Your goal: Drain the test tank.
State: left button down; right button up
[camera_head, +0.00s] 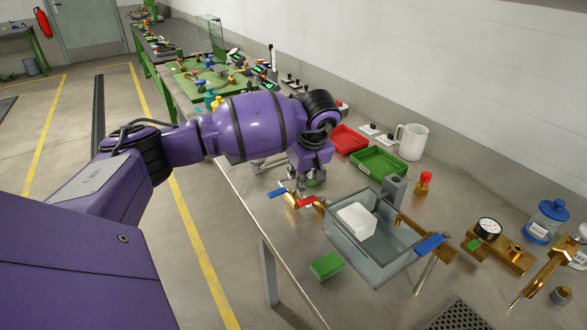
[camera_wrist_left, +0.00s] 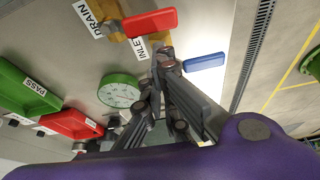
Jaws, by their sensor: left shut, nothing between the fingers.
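The test tank (camera_head: 376,270) is an open clear-walled box on the steel bench, with a white block (camera_head: 357,221) inside; I cannot tell its water level. At its left end is brass pipework with a red handle (camera_head: 306,201) and a blue handle (camera_head: 277,193). In the left wrist view, the red handle (camera_wrist_left: 150,22) and blue handle (camera_wrist_left: 203,62) lie near the DRAIN label (camera_wrist_left: 92,18) and INLET label (camera_wrist_left: 150,45). Another blue handle (camera_head: 430,243) is at the tank's right end. My left gripper (camera_head: 298,190) is shut and empty, just above the left handles; contact is unclear.
Behind the tank are a red bin (camera_head: 348,139), a green bin (camera_head: 378,163) and a white mug (camera_head: 412,141). A green block (camera_head: 327,265) sits in front. A brass gauge assembly (camera_head: 488,228) stands to the right.

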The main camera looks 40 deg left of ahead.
pick_arm(q)
jog(key=shift+s+d, duration=0.1)
jog(key=shift+d, duration=0.1)
pick_arm(e)
jog(key=shift+s+f, duration=0.15)
jog(key=shift+s, duration=0.3)
